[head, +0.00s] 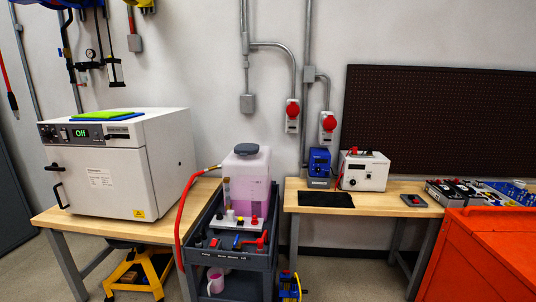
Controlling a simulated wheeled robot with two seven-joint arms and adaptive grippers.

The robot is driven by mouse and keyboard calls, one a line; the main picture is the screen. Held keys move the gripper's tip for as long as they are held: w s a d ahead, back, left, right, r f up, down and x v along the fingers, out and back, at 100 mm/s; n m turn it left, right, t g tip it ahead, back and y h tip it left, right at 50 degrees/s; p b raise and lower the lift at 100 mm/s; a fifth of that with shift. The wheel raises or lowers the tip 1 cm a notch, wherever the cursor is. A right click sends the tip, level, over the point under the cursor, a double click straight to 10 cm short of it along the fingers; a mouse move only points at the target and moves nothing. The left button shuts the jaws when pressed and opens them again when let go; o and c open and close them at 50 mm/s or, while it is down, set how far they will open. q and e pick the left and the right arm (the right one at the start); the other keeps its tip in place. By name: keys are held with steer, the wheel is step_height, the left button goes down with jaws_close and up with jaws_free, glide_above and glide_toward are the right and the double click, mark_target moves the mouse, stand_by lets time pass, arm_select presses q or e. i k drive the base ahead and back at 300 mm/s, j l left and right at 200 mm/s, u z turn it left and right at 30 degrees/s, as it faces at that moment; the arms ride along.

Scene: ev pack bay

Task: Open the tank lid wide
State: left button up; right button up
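The tank (258,190) is a translucent box with pink liquid in it, standing on top of a dark grey cart (232,262) near the middle of the head view. Its dark grey lid (246,149) lies flat on the tank top and looks closed. A red hose (187,208) runs from the tank's left side down in front of the cart. Neither of my grippers is in view.
A white oven (120,165) stands on a wooden bench to the left. A wooden bench (375,202) with a blue device (319,164) and a white power unit (364,171) stands to the right. An orange cabinet (480,250) fills the lower right. The air above the tank is clear.

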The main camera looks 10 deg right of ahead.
mark_target(243, 149)
steer(key=i+z, duration=0.25)
steer(key=z, duration=0.2)
steer(key=i+j+z, duration=0.2)
steer(key=z, duration=0.25)
steer(key=i+j+z, duration=0.15)
steer(key=i+z, duration=0.2)
steer(key=i+j+z, duration=0.3)
steer(key=k+l, duration=0.05)
steer(key=k, duration=0.05)
